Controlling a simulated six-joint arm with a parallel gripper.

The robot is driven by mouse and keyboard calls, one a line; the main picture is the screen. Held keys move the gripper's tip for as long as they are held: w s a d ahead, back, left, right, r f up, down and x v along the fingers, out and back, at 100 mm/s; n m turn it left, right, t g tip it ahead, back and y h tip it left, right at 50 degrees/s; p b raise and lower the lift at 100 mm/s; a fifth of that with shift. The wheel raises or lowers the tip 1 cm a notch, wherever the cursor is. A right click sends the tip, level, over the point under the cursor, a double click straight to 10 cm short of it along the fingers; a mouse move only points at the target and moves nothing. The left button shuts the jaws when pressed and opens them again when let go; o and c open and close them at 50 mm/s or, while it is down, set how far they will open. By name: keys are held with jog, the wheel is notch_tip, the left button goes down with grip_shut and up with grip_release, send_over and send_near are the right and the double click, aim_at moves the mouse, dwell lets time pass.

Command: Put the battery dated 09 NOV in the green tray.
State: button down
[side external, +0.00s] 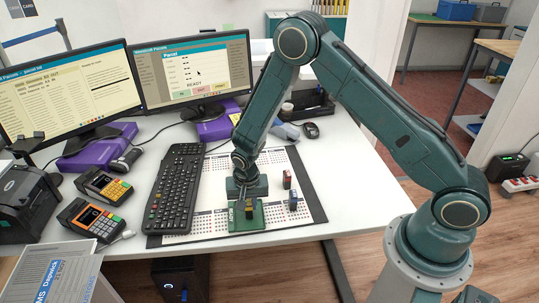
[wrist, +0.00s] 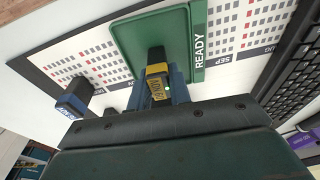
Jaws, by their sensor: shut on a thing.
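The green tray (side external: 262,224) lies on the desk calendar; in the wrist view its rim (wrist: 197,35) carries the word READY. My gripper (side external: 248,206) points down over the tray and is shut on a yellow and black battery (wrist: 157,74). The battery's lower end is at the tray's floor or just above it; I cannot tell if they touch. Its label is too small to read surely. A blue battery (side external: 293,200) stands on the calendar right of the tray and also shows in the wrist view (wrist: 72,104). A red battery (side external: 287,179) stands behind it.
The desk calendar (side external: 305,212) lies under the tray. A black keyboard (side external: 175,190) is close on the left, with card terminals (side external: 92,217) beyond it. Two monitors stand at the back left. The calendar's right part is clear apart from the two batteries.

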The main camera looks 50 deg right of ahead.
aim_at(249, 206)
jog(key=c, duration=1.3)
grip_release()
jog(key=shift+r, duration=0.1)
notch_tip(249, 206, up, 12)
jog(key=s+a, duration=0.1)
jog(key=shift+s+a, duration=0.1)
